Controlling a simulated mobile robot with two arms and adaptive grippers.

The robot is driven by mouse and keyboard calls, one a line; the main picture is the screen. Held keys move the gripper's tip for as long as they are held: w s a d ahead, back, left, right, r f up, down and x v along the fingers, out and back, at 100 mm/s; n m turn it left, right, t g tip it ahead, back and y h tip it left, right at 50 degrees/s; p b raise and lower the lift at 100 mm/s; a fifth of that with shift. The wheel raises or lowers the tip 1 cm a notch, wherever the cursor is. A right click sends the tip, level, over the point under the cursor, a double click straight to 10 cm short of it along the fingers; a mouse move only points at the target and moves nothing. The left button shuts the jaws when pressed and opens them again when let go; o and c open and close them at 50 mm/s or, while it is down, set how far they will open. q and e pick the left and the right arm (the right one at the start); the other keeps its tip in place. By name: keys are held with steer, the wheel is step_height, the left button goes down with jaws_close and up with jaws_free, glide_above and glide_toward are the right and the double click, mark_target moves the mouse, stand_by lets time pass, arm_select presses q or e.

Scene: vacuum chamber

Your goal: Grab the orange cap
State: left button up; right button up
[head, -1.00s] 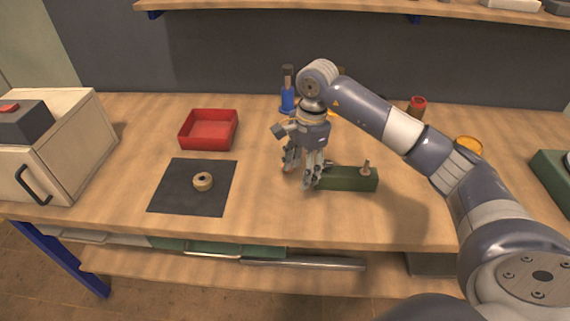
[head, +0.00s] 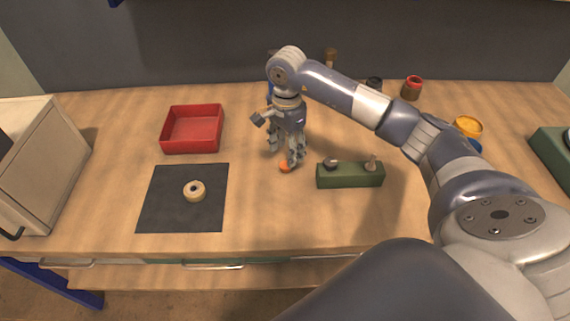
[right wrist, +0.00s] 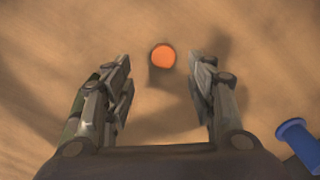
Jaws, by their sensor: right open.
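The orange cap (head: 285,166) is a small round piece on the wooden table, left of the green block. In the right wrist view the orange cap (right wrist: 162,57) shows from above, a little beyond the fingertips and between their lines. My right gripper (head: 286,157) points down just above and behind the cap, partly beside it in the head view. In the right wrist view its two fingers (right wrist: 160,75) are spread wide with nothing between them. My left gripper is not in view.
A green block (head: 350,176) with pegs stands close right of the cap. A black mat (head: 160,205) with a beige ring (head: 194,191) and a red tray (head: 192,147) lie left. Jars, one with a red top (head: 412,88), stand behind my right arm. Bare table lies in front.

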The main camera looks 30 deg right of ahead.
mark_target(285, 165)
steer(key=shift+w+f, duration=0.1)
steer(key=shift+f, duration=0.25)
step_height(285, 165, down, 4)
steer(key=shift+w+a+f+p, duration=0.1)
steer(key=shift+a+p, duration=0.05)
steer(key=shift+p, duration=0.65)
steer(key=shift+f, duration=0.45)
steer(key=shift+w, duration=0.1)
steer(key=shift+c, duration=0.5)
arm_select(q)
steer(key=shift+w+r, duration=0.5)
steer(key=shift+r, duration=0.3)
arm_select(e)
steer(key=c, duration=0.7)
